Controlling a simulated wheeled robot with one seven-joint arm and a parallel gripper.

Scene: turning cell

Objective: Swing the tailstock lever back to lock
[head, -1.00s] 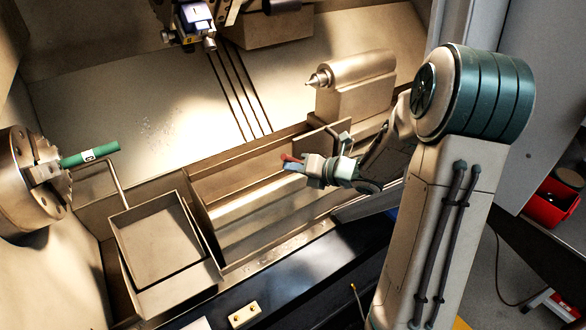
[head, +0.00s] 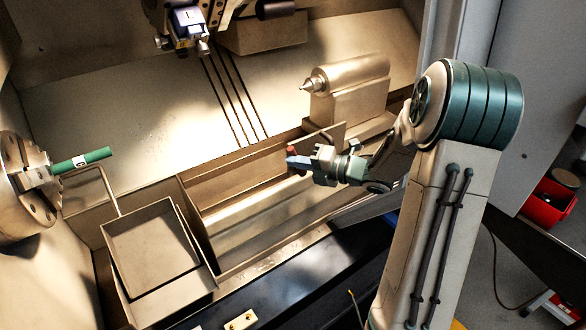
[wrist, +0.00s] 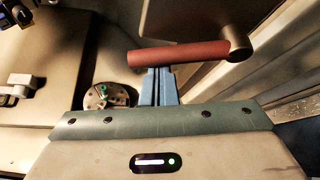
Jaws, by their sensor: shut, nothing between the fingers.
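The tailstock (head: 347,88) stands at the upper right of the head view, its pointed centre facing left. The lever's red handle (head: 291,150) shows small at my fingertips, in front of the tailstock. In the wrist view the handle (wrist: 180,54) is a red-brown bar lying across the picture, with a dark metal end (wrist: 237,43) at its right. My gripper (head: 292,162) is shut with nothing between its fingers. Its blue fingers (wrist: 159,86) reach up to the handle's lower edge in the wrist view. They appear to touch it, but a small gap cannot be ruled out.
A chuck (head: 28,180) holding a green bar (head: 82,160) is at the left. An open tray (head: 150,304) stands at the lower left. A tool turret (head: 188,28) hangs at the top. A thin upright panel (head: 262,163) runs close behind my gripper.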

